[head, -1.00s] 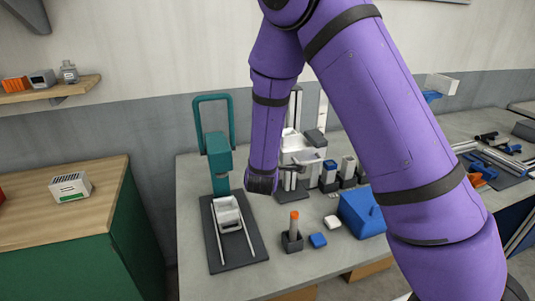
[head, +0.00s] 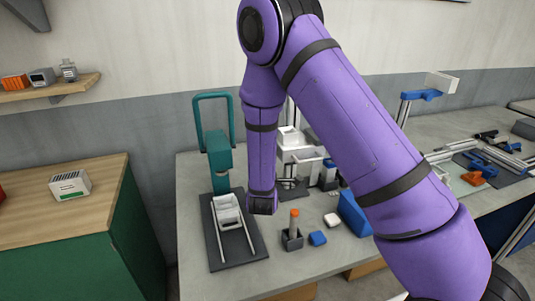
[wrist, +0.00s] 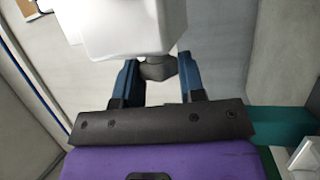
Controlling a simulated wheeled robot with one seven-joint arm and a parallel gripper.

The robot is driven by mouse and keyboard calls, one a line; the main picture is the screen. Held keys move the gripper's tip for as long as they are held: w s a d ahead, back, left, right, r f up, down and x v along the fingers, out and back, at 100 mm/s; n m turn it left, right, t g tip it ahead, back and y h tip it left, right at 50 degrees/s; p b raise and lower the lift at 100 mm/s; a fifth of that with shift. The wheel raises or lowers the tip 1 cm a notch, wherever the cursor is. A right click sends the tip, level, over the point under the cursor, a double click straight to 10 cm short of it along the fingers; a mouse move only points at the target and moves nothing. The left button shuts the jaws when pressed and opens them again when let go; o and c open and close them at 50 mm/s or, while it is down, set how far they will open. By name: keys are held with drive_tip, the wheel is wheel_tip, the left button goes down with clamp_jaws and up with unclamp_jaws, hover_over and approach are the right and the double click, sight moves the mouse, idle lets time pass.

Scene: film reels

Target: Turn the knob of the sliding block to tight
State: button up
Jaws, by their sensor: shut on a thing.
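In the wrist view, a white block (wrist: 125,25) fills the top middle, with a dark grey faceted knob (wrist: 158,69) below it. My gripper (wrist: 159,62) has its two blue fingers on either side of the knob and is shut on it. The knob's tight or loose setting cannot be read. In the head view, a white block (head: 289,137) shows by an upright post just right of my forearm. My fingers are hidden there behind my wrist.
A teal press (head: 218,155) with a white carriage (head: 228,209) on rails stands left of my wrist. A dark holder with an orange-topped rod (head: 293,235), a small blue block (head: 318,238) and a larger blue box (head: 354,214) are in front and right.

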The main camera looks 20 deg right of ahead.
drive_tip(key=shift+d, duration=0.1)
drive_tip(key=o, duration=0.9)
drive_tip(key=v, duration=1)
drive_tip(key=shift+s+a+f, duration=0.15)
drive_tip(key=shift+s+a, duration=0.05)
drive_tip(key=shift+s, duration=0.1)
